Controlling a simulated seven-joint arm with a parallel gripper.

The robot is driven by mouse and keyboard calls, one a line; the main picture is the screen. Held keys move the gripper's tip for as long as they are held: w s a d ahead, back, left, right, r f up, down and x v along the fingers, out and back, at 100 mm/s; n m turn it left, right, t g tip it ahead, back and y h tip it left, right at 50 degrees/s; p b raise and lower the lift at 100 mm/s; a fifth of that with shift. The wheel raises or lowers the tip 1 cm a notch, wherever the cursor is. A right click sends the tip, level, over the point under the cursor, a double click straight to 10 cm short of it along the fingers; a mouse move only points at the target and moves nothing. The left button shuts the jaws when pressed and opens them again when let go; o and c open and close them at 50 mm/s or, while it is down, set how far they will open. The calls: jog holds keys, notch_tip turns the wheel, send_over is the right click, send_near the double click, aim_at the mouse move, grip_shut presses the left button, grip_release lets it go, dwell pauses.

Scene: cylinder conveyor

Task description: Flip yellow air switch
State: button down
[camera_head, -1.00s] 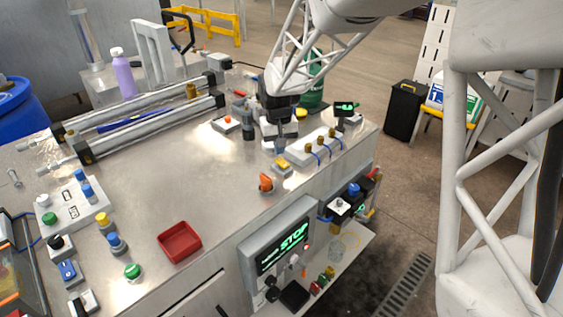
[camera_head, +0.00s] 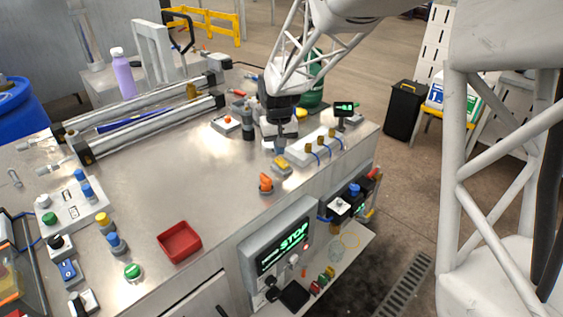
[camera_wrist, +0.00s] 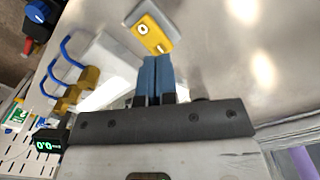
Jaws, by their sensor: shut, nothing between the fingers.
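The yellow air switch (camera_head: 282,162) is a yellow rocker on a small grey base. It sits near the front edge of the metal workbench (camera_head: 190,130). In the wrist view the yellow switch (camera_wrist: 150,35) lies just beyond my fingertips, with a round white mark on its face. My gripper (camera_head: 279,148) points down just behind the switch in the head view. Its blue fingers (camera_wrist: 157,62) are shut together with nothing between them. The tips appear close to the switch; I cannot tell whether they touch it.
A grey block with brass fittings and blue hoses (camera_head: 312,150) stands right of the switch. An orange knob (camera_head: 265,183) is in front left. A red tray (camera_head: 179,242) lies farther left. A screen reading STOP (camera_head: 284,249) is on the bench front. The bench middle is clear.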

aim_at(279, 159)
jog(key=shift+f, duration=1.3)
dwell(1.3)
jog(key=shift+r, duration=3.55)
